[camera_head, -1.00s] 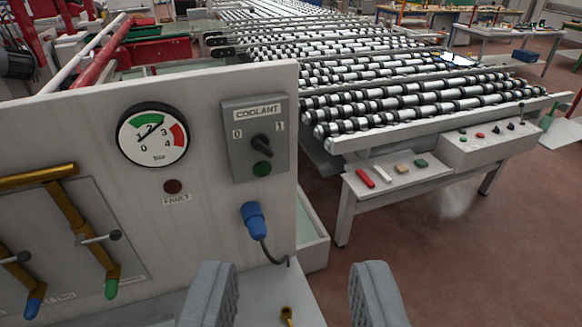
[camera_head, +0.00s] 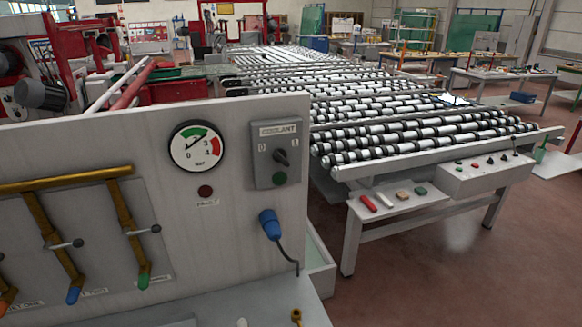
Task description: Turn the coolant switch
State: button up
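The coolant switch is a black knob (camera_head: 281,157) on a grey box labelled COOLANT (camera_head: 263,152), at the right end of the pale upright panel (camera_head: 120,150). A 0 is marked to the left of the knob and a 1 to the right. The knob's narrow end appears to lean up and left, toward the 0. A dark green round lamp or button (camera_head: 280,178) sits below the knob. My gripper is outside the picture, so I cannot see its fingers. Nothing touches the knob in view.
Left of the switch are a pressure gauge (camera_head: 196,146) and dark red fault lamp (camera_head: 205,191). A blue plug with a cable (camera_head: 270,224) hangs below. Brass valve levers (camera_head: 130,230) fill the lower left. A roller conveyor (camera_head: 430,135) stands behind right; floor is clear at lower right.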

aim_at(279, 155)
jog(key=u, duration=0.1)
jog(key=i, duration=0.9)
jog(key=z, duration=0.1)
